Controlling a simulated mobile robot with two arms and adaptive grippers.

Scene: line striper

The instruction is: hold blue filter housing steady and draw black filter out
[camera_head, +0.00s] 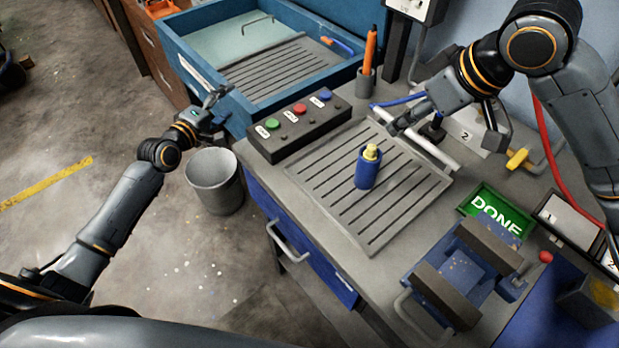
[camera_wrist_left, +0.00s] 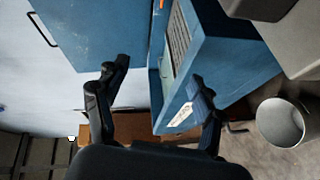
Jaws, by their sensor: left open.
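The blue filter housing (camera_head: 366,172) stands upright on the slotted grey plate of the workbench in the head view, with a yellow top (camera_head: 371,153). I cannot make out a black filter in it. My left gripper (camera_head: 216,104) is open and empty, out over the floor side by the blue drawer, well left of the housing. Its spread fingers also show in the left wrist view (camera_wrist_left: 160,78). My right gripper (camera_head: 398,122) is above the back of the slotted plate, behind and right of the housing and apart from it. Its jaw opening is unclear.
A button box (camera_head: 299,126) stands left of the slotted plate (camera_head: 330,185). A blue vise (camera_head: 470,270) and a green DONE tray (camera_head: 497,212) are at front right. An orange marker in a cup (camera_head: 367,80) stands behind. A grey bin (camera_head: 215,181) is on the floor.

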